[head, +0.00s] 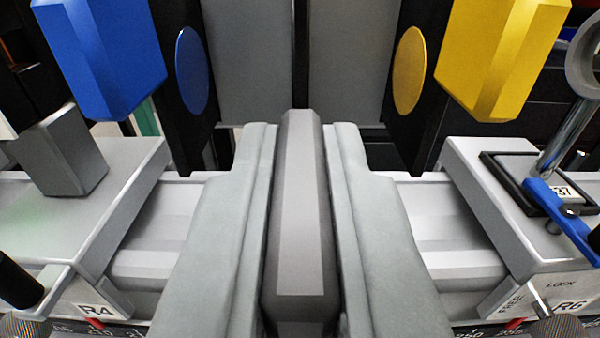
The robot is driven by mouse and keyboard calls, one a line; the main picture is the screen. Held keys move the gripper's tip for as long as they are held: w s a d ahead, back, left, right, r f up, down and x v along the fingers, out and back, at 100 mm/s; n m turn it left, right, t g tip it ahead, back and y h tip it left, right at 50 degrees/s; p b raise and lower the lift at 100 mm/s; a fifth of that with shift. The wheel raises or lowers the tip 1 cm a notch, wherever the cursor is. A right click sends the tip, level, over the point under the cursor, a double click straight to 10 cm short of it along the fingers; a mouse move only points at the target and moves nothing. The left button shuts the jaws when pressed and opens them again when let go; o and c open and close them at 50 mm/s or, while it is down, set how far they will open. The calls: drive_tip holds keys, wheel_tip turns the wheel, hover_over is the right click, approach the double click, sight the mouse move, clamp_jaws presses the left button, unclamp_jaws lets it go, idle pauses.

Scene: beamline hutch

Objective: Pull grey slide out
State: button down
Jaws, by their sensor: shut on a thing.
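A grey upright bar-shaped handle (300,230), which looks like the grey slide's grip, stands in the middle of the head view. My gripper (302,135) has one pale grey finger on each side of it and is shut on it. The fingers hide most of what lies under and beside the handle, so the body of the grey slide and its label cannot be seen.
A carriage marked R4 (97,310) with a grey block (62,150) is at left. A carriage marked R6 (570,305) with a blue lever (560,215) is at right. A blue block (100,55) and a yellow block (500,55) flank grey panels (350,60) behind.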

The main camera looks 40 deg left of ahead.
drive_tip(key=shift+f, duration=0.1)
drive_tip(key=c, duration=1.5)
unclamp_jaws()
drive_tip(key=shift+s+d, duration=0.1)
drive_tip(key=shift+d, duration=0.05)
drive_tip(key=v, duration=1.7)
drive_tip(key=shift+s+d, duration=0.1)
drive_tip(key=shift+s, duration=0.05)
drive_tip(key=s+a+r+m+t+h, duration=0.2)
drive_tip(key=s+a+r+t+h, duration=0.1)
drive_tip(key=r+h, duration=0.15)
drive_tip(key=s+a+r+m+t+h, duration=0.2)
drive_tip(key=s+a+r+t+h, duration=0.15)
drive_tip(key=r, duration=0.25)
drive_tip(key=s+a+f+m+g+h, duration=0.1)
drive_tip(key=s+a+f, duration=0.1)
drive_tip(key=s, duration=0.2)
drive_tip(key=s+a+f+m+g, duration=0.1)
drive_tip(key=s+a+f, duration=0.1)
drive_tip(key=s, duration=0.3)
drive_tip(key=s+a+f+m+g+h, duration=0.1)
drive_tip(key=s+f, duration=0.2)
drive_tip(key=s, duration=0.2)
drive_tip(key=shift+s+a+g+h, duration=0.2)
drive_tip(key=shift+a+g+h, duration=0.1)
drive_tip(key=shift+a+g, duration=0.1)
